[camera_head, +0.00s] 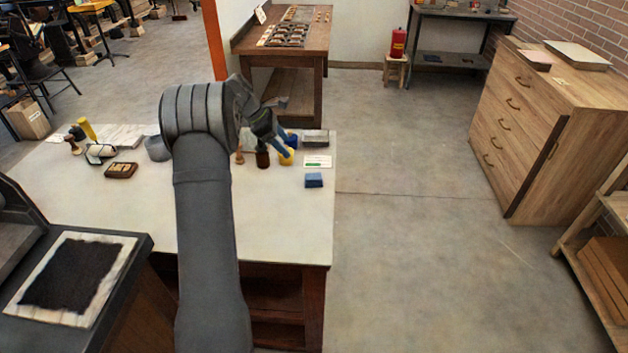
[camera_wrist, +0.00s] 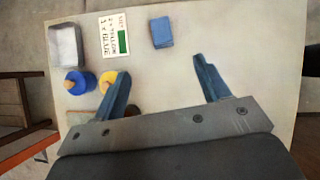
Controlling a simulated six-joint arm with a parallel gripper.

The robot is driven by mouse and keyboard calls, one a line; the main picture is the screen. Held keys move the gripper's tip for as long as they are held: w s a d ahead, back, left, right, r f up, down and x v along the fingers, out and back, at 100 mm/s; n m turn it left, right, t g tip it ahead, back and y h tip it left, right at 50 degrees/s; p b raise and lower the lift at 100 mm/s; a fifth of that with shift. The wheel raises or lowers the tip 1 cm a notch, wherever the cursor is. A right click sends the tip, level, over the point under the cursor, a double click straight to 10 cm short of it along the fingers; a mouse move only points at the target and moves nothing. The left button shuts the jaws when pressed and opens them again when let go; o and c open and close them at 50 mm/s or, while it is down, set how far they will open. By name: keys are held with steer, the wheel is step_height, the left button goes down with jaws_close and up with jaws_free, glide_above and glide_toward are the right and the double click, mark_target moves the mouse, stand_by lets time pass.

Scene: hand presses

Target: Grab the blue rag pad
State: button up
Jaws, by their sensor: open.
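The blue rag pad (camera_head: 313,180) is a small blue block lying flat on the white table, close to its right edge. It also shows in the wrist view (camera_wrist: 161,32) at the top centre, beyond my fingertips. My gripper (camera_wrist: 163,68) is open, with its two blue fingers apart and nothing between them. In the head view my gripper (camera_head: 282,146) hangs above the table, to the left of and behind the pad. The pad is fully in view and apart from the fingers.
A card with writing (camera_wrist: 109,37) lies next to the pad. A yellow pot (camera_wrist: 108,80), a blue pot (camera_wrist: 76,82) and a grey box (camera_wrist: 65,46) stand left of it. The white table (camera_head: 290,220) is clear in front of the pad.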

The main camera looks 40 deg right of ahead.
mark_target(314, 175)
steer(key=x, duration=1.7)
steer(key=shift+s+d+f, duration=0.1)
steer(key=shift+s+d, duration=0.05)
steer(key=c, duration=1.1)
